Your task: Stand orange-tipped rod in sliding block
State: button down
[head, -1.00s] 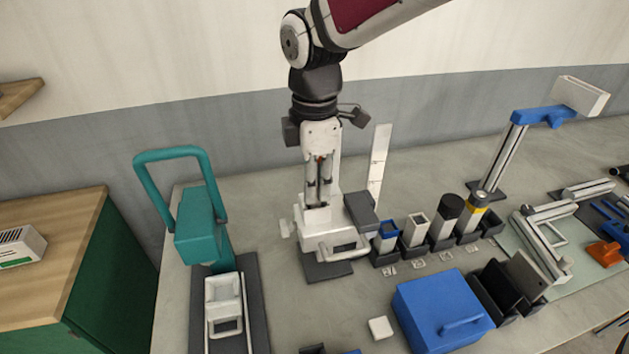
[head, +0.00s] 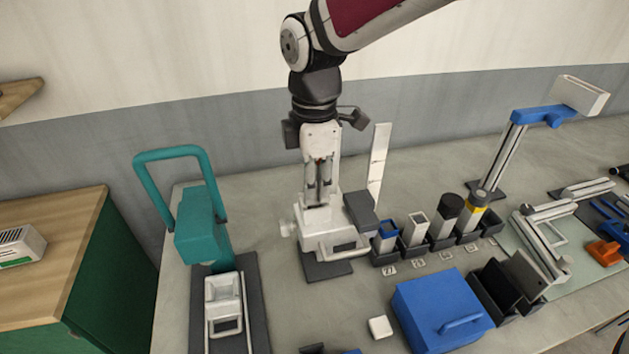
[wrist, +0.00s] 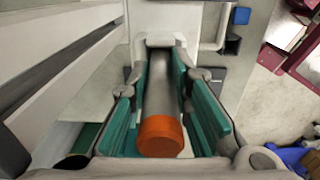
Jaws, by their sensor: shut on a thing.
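My gripper (head: 318,198) points straight down and is shut on the orange-tipped rod. In the wrist view, the grey rod (wrist: 160,88) lies between the teal finger pads, with its orange tip (wrist: 160,137) towards the camera. The rod is upright in the head view, mostly hidden by the fingers. Its lower end meets a white block (wrist: 163,40), which seems to be the sliding block, on the white fixture (head: 322,235) directly below my gripper. I cannot tell how deep the rod is in it.
A teal press (head: 195,235) with a handle stands to the left. A tall white plate (head: 378,160) stands right of the gripper, close behind the fixture. Several dark holders with posts (head: 415,232) line up to the right. A blue box (head: 440,310) is in front.

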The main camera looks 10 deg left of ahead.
jog(key=shift+f, duration=0.2)
jog(key=shift+r, duration=0.15)
jog(key=shift+r, duration=0.35)
jog(key=shift+r+p, duration=0.35)
jog(key=shift+p, duration=0.05)
dwell(0.6)
jog(key=shift+f+b, duration=0.3)
jog(key=shift+f, duration=0.75)
dwell(0.4)
jog(key=c, duration=1.8)
grip_release()
jog(key=shift+o, duration=0.2)
jog(key=shift+r, duration=0.1)
jog(key=shift+r+p, duration=1.7)
jog(key=shift+r, duration=3.7)
